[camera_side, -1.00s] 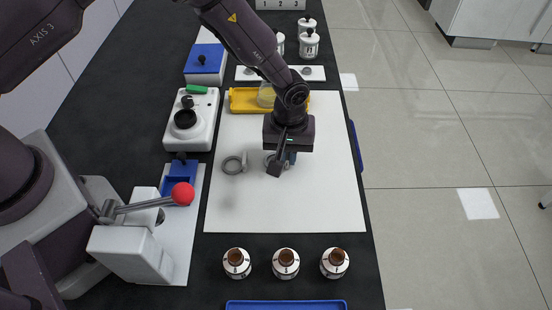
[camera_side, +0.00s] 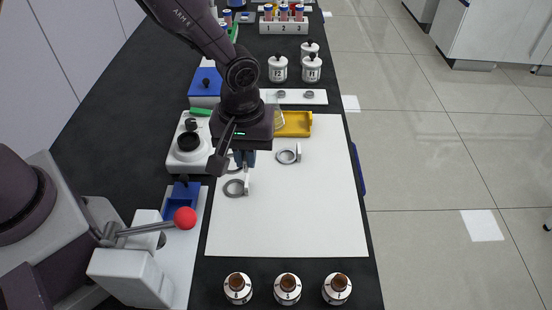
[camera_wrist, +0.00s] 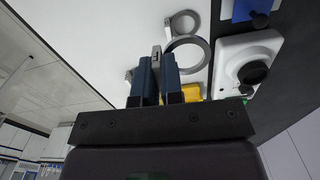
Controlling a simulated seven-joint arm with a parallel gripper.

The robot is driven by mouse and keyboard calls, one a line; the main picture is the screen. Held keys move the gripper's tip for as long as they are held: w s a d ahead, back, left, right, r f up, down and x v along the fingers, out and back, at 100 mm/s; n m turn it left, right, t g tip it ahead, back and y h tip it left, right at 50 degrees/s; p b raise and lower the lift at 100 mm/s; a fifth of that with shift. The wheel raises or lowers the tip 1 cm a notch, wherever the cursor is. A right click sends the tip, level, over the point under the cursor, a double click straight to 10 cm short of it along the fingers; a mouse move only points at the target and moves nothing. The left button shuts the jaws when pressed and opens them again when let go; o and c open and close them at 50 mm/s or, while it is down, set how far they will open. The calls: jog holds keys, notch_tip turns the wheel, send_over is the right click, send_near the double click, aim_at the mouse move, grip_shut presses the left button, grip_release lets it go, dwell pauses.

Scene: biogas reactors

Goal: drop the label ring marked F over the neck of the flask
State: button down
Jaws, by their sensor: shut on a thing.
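My gripper (camera_side: 243,158) is shut on the upright tab of a grey label ring (camera_wrist: 187,55), held above the white mat; the ring sticks out beside the fingers (camera_wrist: 157,82). Its letter cannot be read. A second grey ring (camera_side: 235,188) with an upright tab lies on the mat, just below the gripper in the side view; it also shows in the wrist view (camera_wrist: 185,23). A third ring (camera_side: 287,157) lies to the right. A clear glass shape, likely the flask (camera_side: 279,119), stands at the yellow tray, partly hidden behind my gripper. Its neck is not clear.
The yellow tray (camera_side: 297,125) is at the mat's far end. The white device with a black round top (camera_side: 189,142) stands left of the mat. Several brown-topped bottles (camera_side: 287,287) stand in front, and white jars (camera_side: 311,68) behind. The white mat's front half (camera_side: 290,220) is clear.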

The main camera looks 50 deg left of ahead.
jog(key=shift+n, duration=0.5)
jog(key=a, duration=0.1)
jog(key=s+a, duration=0.2)
jog(key=a, duration=0.1)
jog(key=shift+r, duration=0.4)
jog(key=w+a+r+m, duration=0.2)
jog(key=w+m, duration=0.4)
jog(key=w, duration=0.4)
jog(key=w+a+r+m, duration=0.2)
jog(key=w+a+m, duration=0.2)
jog(key=w, duration=0.6)
jog(key=shift+a+m, duration=0.3)
jog(key=shift+m, duration=0.8)
jog(key=shift+f, duration=2.05)
jog(key=shift+f, duration=1.15)
